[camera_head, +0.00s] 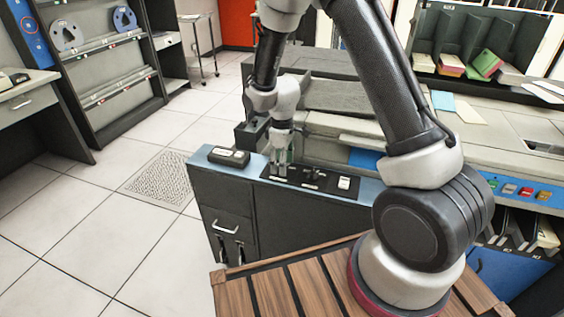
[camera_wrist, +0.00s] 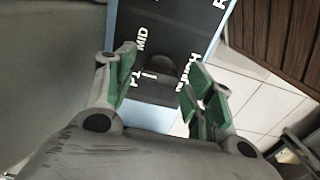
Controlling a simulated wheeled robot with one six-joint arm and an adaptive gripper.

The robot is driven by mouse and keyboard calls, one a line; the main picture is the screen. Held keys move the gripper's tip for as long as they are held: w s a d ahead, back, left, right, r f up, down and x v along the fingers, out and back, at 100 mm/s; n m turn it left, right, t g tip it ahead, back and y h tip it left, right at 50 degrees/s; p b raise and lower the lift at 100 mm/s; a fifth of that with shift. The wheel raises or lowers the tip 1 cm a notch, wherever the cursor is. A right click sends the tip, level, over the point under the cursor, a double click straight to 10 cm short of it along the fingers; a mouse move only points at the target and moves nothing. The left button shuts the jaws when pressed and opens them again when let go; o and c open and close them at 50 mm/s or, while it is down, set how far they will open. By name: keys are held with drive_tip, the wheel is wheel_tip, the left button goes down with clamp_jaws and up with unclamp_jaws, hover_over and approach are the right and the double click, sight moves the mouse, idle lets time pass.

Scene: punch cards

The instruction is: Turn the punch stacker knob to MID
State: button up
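The black control panel (camera_head: 325,183) lies on top of the low grey cabinet. In the wrist view the panel (camera_wrist: 185,25) carries white lettering, including MID and a partly hidden word on the right. A dark rounded knob (camera_wrist: 162,68) sits beside the lettering, with a short white mark to its left; which setting it points at is not clear. My gripper (camera_wrist: 163,62) is open, its green-padded fingers apart on either side of the knob. In the head view my gripper (camera_head: 279,168) is low over the panel's left part, hiding the knob there. Contact cannot be told.
Another dark control (camera_head: 311,173) and a white switch (camera_head: 344,183) are farther right on the panel. A small black box (camera_head: 229,156) stands on the cabinet's left end. A large machine (camera_head: 345,98) stands behind. A slatted wooden surface (camera_head: 285,290) is in front.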

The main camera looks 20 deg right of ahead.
drive_tip(key=c, duration=0.7)
drive_tip(key=shift+m, duration=0.3)
drive_tip(key=m, duration=0.3)
drive_tip(key=shift+m, duration=2.5)
drive_tip(key=o, duration=1)
